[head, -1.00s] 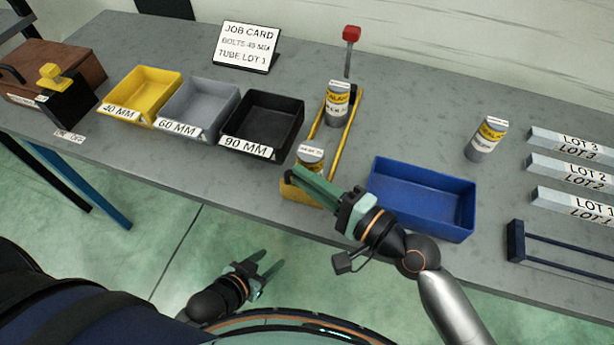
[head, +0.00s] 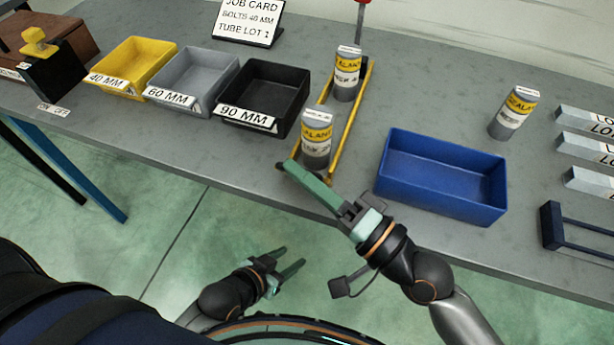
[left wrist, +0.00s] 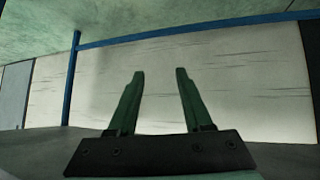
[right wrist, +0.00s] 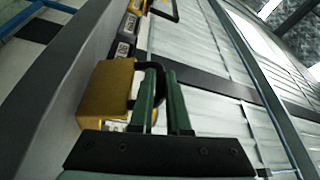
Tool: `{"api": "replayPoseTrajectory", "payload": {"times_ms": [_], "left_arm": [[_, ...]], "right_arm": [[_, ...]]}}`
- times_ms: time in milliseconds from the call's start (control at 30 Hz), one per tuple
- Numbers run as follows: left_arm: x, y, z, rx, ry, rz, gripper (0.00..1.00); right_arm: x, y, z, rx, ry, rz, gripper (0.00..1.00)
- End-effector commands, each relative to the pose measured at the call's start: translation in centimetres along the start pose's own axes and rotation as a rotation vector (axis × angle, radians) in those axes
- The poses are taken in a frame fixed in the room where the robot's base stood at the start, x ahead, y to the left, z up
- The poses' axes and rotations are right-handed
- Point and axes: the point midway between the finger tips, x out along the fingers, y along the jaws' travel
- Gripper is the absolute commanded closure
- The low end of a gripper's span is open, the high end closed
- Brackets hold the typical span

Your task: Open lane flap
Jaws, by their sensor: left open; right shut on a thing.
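The lane is a yellow-railed track (head: 352,122) on the bench with two labelled cans, a near can (head: 317,138) and a far can (head: 347,74), both upright. My right gripper (head: 290,172) is at the lane's front end, at the bench's near edge. In the right wrist view, a yellow plate, seemingly the lane flap (right wrist: 105,90), has a black handle (right wrist: 152,66), and my right fingers (right wrist: 160,85) are shut on that handle. In the head view the flap is mostly hidden by the fingers. My left gripper (head: 285,268) is open and empty in front of the bench, below its top.
A blue tray (head: 440,205) stands right of the lane, close to my right wrist. A black bin (head: 262,95), grey bin (head: 192,80) and yellow bin (head: 132,65) stand left. Another can (head: 513,112) stands at the right. A red-topped lever (head: 360,15) stands behind the lane.

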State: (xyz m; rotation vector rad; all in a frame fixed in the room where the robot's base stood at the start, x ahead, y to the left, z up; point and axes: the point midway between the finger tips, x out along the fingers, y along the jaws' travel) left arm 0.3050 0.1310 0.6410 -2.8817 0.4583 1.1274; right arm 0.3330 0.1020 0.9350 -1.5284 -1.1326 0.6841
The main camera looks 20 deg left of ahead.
Motion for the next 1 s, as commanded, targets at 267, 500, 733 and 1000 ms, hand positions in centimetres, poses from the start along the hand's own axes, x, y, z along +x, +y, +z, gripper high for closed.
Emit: {"api": "replayPoseTrajectory", "payload": {"times_ms": [267, 500, 733, 1000], "left_arm": [[2.3, -1.1, 3.6, 0.004, -0.001, -0.015, 0.50], [3.1, -1.6, 4.9, 0.005, -0.004, -0.021, 0.50], [1.8, -2.8, -4.0, 0.103, 0.328, -0.057, 0.50], [-0.8, -2.7, -10.2, 0.182, 0.583, -0.073, 0.50]], "right_arm": [[-0.9, 1.2, 2.0, -0.209, -0.007, -0.087, 1.00], [-1.2, 1.6, 2.8, -0.315, -0.010, -0.128, 1.00], [-1.5, 2.0, 3.5, -0.410, -0.014, -0.166, 1.00], [-1.8, 2.5, 4.1, -0.438, -0.013, -0.180, 1.00]]}}
